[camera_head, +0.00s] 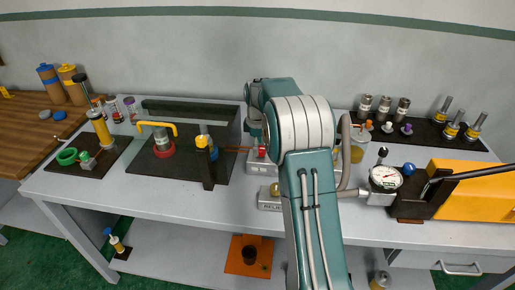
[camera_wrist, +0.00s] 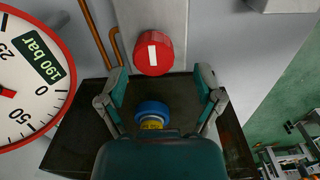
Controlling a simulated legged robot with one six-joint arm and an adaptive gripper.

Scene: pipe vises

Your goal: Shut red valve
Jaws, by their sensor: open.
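The red valve (camera_wrist: 153,53) shows in the wrist view as a round red knob with a short white bar on its face. It is mounted on a light grey surface. My gripper (camera_wrist: 161,73) is open, with one finger on each side below the knob. The knob appears just beyond the fingertips, and nothing is held. In the head view a small red part (camera_head: 262,152) shows beside my arm on a grey block; I cannot tell whether it is the same valve. My arm hides much of the middle bench there.
A large red-rimmed dial (camera_wrist: 35,85) marked 190 bar is at the left in the wrist view. A blue cap (camera_wrist: 152,109) with a yellow label lies between the fingers in the picture. A gauge (camera_head: 386,178) and a yellow block (camera_head: 475,190) stand on the right of the bench (camera_head: 110,200).

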